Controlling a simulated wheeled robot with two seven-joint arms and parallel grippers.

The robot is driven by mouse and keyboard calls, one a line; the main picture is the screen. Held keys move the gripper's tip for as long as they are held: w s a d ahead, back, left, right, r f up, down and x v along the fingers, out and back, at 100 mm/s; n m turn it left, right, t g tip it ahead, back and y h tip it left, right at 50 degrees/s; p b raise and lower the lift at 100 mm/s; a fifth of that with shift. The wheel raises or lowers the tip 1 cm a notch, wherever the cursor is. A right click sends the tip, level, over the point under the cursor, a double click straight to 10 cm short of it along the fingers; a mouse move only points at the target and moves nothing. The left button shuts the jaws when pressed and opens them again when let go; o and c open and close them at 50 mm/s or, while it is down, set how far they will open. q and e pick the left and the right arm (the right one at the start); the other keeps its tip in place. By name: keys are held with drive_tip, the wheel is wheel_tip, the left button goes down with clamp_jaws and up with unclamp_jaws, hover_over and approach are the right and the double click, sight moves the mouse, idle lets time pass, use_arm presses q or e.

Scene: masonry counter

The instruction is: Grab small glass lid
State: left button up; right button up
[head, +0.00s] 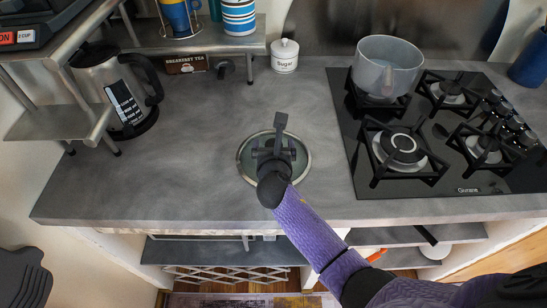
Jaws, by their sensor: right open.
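The small glass lid (247,158) is round with a light metal rim and lies flat on the grey counter, left of the stove. My right gripper (280,124) is over the lid, its arm coming in from the lower right. The gripper is open and hides the middle of the lid, so its knob does not show. I cannot tell whether the fingers touch the lid. My left gripper is not in view.
A black gas stove (440,185) with a pot (388,68) is at the right. A sugar jar (285,58) stands at the back. A kettle (112,92) and metal shelves (190,40) are at the left. The counter (140,185) left of the lid is clear.

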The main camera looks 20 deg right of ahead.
drive_tip(key=c, duration=0.7)
clamp_jaws()
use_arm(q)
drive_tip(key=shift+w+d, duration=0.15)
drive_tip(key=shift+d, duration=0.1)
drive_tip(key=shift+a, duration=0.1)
